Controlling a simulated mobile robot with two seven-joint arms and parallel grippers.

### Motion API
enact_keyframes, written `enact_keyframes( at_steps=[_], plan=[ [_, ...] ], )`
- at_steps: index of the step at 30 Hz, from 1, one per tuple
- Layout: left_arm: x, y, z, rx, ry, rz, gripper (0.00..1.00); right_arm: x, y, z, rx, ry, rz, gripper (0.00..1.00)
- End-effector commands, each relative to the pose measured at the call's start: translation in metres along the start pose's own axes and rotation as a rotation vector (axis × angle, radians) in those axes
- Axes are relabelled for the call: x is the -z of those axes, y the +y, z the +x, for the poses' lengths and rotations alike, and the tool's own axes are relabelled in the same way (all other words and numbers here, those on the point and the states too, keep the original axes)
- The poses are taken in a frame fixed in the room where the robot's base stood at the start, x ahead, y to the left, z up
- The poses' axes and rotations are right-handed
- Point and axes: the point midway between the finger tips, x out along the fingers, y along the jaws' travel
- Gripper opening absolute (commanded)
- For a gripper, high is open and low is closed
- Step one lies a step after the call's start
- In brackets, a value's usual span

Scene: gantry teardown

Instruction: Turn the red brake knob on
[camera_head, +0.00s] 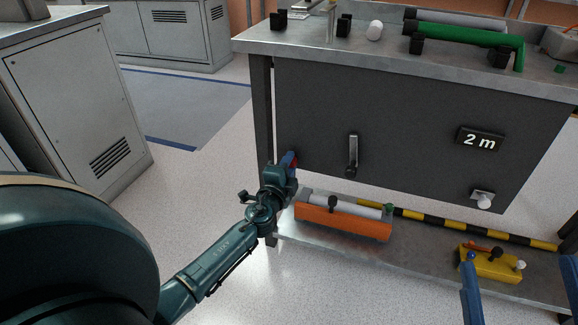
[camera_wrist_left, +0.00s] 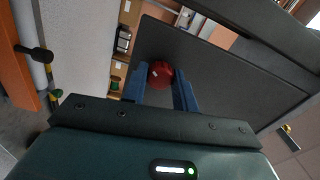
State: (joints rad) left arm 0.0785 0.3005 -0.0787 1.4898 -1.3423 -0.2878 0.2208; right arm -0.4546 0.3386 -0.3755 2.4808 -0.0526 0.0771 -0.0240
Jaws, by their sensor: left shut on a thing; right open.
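The red brake knob (camera_wrist_left: 160,74) shows in the left wrist view as a round red knob between the two blue fingers of my left gripper (camera_wrist_left: 160,88). The gripper is shut on it. In the head view my left gripper (camera_head: 291,160) is at the left end of the bench's dark panel, and its wrist mostly hides the knob there. The knob's turn angle cannot be read. My right gripper (camera_head: 520,292) shows only as two widely spaced blue fingers at the lower right. It is open and empty.
The dark panel (camera_head: 400,120) carries a metal lever (camera_head: 353,155), a "2 m" sign (camera_head: 480,139) and a white knob (camera_head: 484,201). The lower shelf (camera_head: 400,262) holds an orange unit (camera_head: 343,222) and a yellow box (camera_head: 492,264). A grey cabinet (camera_head: 75,90) stands left; floor between is clear.

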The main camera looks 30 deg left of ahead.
Motion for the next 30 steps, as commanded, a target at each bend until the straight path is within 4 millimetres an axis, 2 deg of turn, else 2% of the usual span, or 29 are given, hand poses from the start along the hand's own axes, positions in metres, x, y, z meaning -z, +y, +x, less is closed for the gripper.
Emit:
enact_keyframes(
  at_steps=[18, 30],
  plan=[
    [0.0003, 0.0003, -0.0005, -0.002, 0.002, 0.582, 0.05, -0.0007, 0.0, -0.0003, -0.001, -0.024, 0.011, 0.87],
    [0.0, 0.0005, -0.0004, -0.002, 0.001, 0.853, 0.05, -0.007, -0.003, -0.005, -0.014, -0.072, 0.049, 0.87]
  ],
)
